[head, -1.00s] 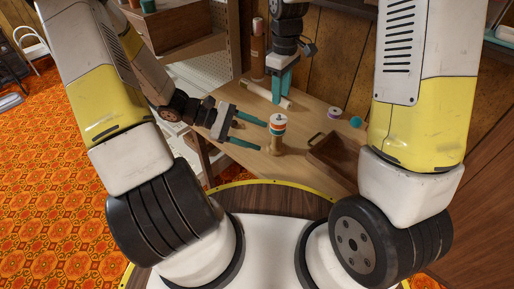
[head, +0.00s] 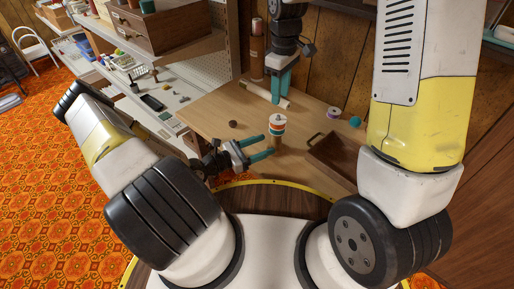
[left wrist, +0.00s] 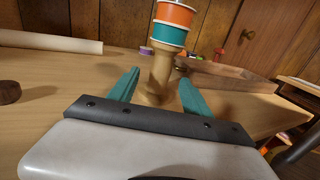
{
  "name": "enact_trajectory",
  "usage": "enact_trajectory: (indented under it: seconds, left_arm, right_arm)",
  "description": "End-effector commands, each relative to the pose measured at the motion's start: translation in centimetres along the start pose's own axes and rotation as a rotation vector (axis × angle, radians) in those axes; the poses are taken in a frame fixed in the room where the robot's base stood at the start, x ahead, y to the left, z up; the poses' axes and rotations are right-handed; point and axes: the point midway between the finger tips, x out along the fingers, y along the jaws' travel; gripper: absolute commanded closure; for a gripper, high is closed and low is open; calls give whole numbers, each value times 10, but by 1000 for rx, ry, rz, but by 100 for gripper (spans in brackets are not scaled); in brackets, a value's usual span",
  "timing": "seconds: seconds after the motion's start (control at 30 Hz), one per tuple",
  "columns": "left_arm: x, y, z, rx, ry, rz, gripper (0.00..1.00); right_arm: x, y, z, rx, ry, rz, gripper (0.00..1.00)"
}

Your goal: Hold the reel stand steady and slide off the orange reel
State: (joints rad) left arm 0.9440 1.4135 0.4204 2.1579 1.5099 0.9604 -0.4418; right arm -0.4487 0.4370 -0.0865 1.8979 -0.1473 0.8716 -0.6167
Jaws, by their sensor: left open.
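The reel stand (head: 278,142) stands upright on the table, a pale turned wooden post. The orange reel (head: 278,126) is on it, just above a teal reel; a white piece shows on top. In the left wrist view the orange reel (left wrist: 175,14) sits over the teal reel (left wrist: 169,35). My left gripper (head: 268,144) is open and low at the stand. Its teal fingers lie either side of the stand's lower wooden part (left wrist: 158,82), with no clear contact. My right gripper (head: 281,98) points down behind the stand, apart from it; its finger gap is unclear.
A wooden tray (head: 335,160) lies right of the stand. A pale roll (head: 262,94) lies behind, with a brown cylinder (head: 257,50) at the back. A small dark disc (head: 232,124) is to the left. Purple (head: 334,112) and teal (head: 355,122) spools sit back right.

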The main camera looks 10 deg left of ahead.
Motion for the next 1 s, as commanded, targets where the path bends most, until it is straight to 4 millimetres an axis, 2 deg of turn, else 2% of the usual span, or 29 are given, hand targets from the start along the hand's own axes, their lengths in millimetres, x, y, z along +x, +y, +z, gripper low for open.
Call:
enact_trajectory:
  seconds: [0.2, 0.33, 0.5, 0.73, 1.0]
  left_arm:
    - [35, -1, 0, 1, -2, -4, 43]
    - [49, -1, 0, 2, 0, -3, 43]
    - [56, 0, 0, 2, 0, -2, 43]
    - [56, 0, 0, 2, 1, -2, 43]
    - [56, 0, 0, 2, 1, -2, 96]
  right_arm:
    - [0, 0, 0, 0, 0, 0, 64]
    - [0, 0, 0, 0, 0, 0, 64]
    - [0, 0, 0, 0, 0, 0, 64]
    - [0, 0, 0, 0, 0, 0, 64]
    - [0, 0, 0, 0, 0, 0, 64]
